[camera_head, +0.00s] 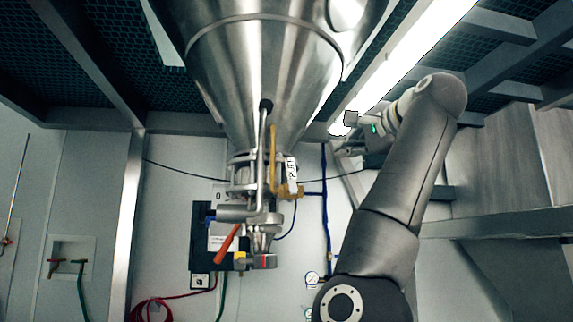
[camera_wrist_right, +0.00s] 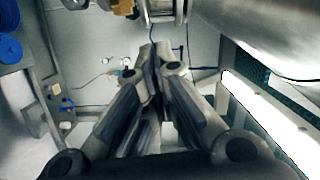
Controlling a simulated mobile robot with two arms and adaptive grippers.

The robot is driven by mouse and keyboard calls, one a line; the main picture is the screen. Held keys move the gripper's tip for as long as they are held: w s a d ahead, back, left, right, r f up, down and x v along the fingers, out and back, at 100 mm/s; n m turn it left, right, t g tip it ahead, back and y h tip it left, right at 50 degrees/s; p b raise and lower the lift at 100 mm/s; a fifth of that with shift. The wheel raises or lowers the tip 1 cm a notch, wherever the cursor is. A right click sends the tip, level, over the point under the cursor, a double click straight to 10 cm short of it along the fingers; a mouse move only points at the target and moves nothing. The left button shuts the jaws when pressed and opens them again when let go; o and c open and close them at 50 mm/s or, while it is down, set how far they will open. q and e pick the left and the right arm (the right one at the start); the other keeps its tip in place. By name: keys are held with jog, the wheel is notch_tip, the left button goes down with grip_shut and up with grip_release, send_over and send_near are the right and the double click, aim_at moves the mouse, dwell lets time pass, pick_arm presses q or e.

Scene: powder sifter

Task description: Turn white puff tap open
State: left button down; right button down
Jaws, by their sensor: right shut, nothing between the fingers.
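A small white piece with dark markings (camera_head: 291,169), which looks like the white puff tap, stands upright beside a brass-coloured fitting (camera_head: 290,191) under the steel cone. My right gripper (camera_head: 342,140) is up and to the right of it, apart from it, with free air between. In the right wrist view my right gripper (camera_wrist_right: 157,58) has its fingertips together and is empty. A brass-coloured fitting (camera_wrist_right: 123,7) shows at the top edge of that view; I cannot make out the white tap there. My left gripper is not in view.
The large steel cone (camera_head: 265,70) hangs over the valve assembly. An orange-red lever (camera_head: 228,240) sticks out below left. A blue pipe (camera_head: 325,215) runs down the wall behind. A bright lamp (camera_head: 415,55) and grey beams lie close to my right arm.

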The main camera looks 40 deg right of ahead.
aim_at(292, 176)
jog(key=w+p, duration=0.6)
jog(key=w, duration=0.5)
jog(key=shift+w+a+f, duration=0.15)
jog(key=shift+a+f, duration=0.1)
jog(key=shift+f, duration=0.2)
jog(key=shift+d, duration=0.15)
